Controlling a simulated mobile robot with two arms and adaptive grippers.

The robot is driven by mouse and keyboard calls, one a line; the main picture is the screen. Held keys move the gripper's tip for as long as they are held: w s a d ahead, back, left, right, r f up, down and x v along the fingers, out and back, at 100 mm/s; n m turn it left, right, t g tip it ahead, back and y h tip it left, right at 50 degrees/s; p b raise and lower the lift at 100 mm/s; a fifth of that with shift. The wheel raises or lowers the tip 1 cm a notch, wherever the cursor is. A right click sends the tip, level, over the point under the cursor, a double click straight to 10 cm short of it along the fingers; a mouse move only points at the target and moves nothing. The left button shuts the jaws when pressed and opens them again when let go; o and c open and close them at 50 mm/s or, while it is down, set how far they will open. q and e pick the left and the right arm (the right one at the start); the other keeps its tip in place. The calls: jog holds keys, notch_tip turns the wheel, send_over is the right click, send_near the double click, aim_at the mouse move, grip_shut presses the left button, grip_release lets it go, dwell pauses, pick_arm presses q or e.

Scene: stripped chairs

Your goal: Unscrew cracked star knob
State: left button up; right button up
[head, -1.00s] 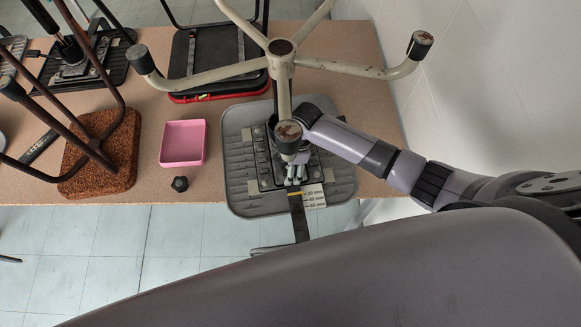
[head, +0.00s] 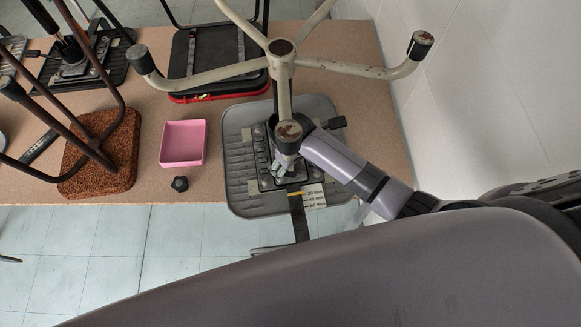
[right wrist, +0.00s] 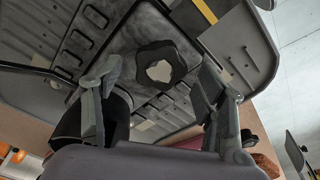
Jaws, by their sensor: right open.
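In the right wrist view a dark star knob (right wrist: 160,64) with a pale, ragged patch at its centre sits on the plate under the upturned chair's seat. My right gripper (right wrist: 157,80) is open, with one finger on each side of the knob in that view; I see no clear contact. In the head view the gripper (head: 280,166) is low over the grey seat (head: 240,190), partly behind the upright chair column, and the knob is hidden there. A separate black knob (head: 180,183) lies on the table. My left gripper is not in view.
The pale five-armed chair base (head: 350,69) spreads above the seat, close over my right gripper. A black lever (head: 337,122) sticks out on the right. A pink tray (head: 183,143), empty, stands left of the seat. Other upturned chairs stand at left and back; a wall is at right.

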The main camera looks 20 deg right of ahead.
dwell(0.3)
jog(key=m+h, duration=0.1)
jog(key=m, duration=0.5)
jog(key=shift+a, duration=0.1)
jog(key=m, duration=0.4)
jog(key=shift+w+m+h, duration=0.15)
jog(key=shift+m+h, duration=0.15)
jog(key=shift+m, duration=0.1)
jog(key=shift+d+f, duration=0.1)
jog(key=shift+d, duration=0.1)
jog(key=shift+f+b, duration=0.7)
jog(key=shift+f, duration=0.45)
jog(key=shift+c, duration=0.3)
grip_shut()
